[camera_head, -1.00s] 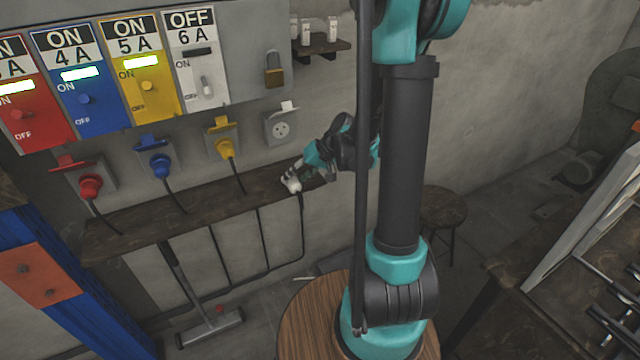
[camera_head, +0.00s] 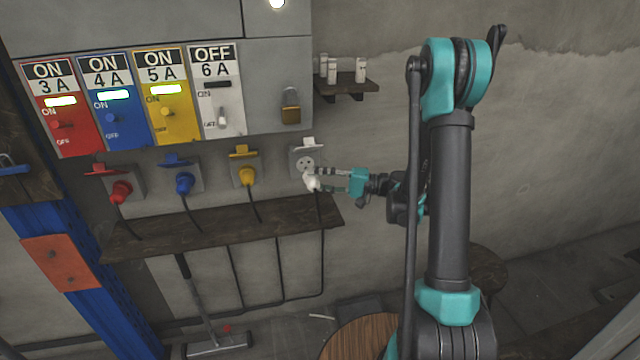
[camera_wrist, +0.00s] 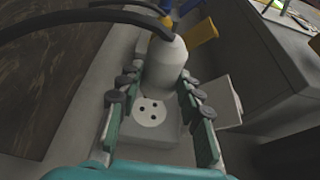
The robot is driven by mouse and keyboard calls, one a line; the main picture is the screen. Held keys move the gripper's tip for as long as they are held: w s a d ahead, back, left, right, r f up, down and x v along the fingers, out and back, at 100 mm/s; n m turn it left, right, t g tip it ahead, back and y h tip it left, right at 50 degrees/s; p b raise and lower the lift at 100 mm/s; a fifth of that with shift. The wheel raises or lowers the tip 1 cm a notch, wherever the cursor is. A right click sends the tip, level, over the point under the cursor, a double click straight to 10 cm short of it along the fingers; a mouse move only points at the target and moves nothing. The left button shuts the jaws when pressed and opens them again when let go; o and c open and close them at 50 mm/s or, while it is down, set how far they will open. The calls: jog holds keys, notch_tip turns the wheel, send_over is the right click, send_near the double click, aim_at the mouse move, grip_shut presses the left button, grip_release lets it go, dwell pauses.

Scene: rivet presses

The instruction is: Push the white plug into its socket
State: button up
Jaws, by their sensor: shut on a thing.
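The white plug (camera_head: 312,183) is held at the tips of my gripper (camera_head: 322,179), just in front of the lower part of the white socket (camera_head: 304,161) on the wall. In the wrist view the plug (camera_wrist: 167,62) lies between the two finger tips, with its black cable running off to the upper left. My gripper (camera_wrist: 158,88) is shut on it. The socket's round face with three holes (camera_wrist: 151,113) shows uncovered beside the plug, so the plug is outside the socket. The socket's lid (camera_wrist: 222,100) stands open. The plug's pins are hidden.
Red (camera_head: 121,191), blue (camera_head: 185,182) and yellow (camera_head: 247,175) plugs sit in sockets to the left. A wooden shelf (camera_head: 220,224) runs below them. A padlock (camera_head: 291,106) hangs above the white socket.

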jog(key=shift+w, duration=0.15)
jog(key=shift+w+a, duration=0.3)
jog(key=shift+w, duration=0.6)
jog(key=shift+w+a, duration=0.25)
jog(key=shift+w, duration=0.6)
jog(key=shift+w+a, duration=0.3)
jog(key=shift+w, duration=0.6)
jog(key=shift+w+a, duration=0.1)
jog(key=shift+w, duration=0.4)
dwell(0.4)
jog(key=o, duration=1.2)
jog(key=shift+c, duration=0.2)
jog(key=s+d, duration=0.1)
jog(key=d, duration=1.1)
jog(key=shift+s, duration=0.15)
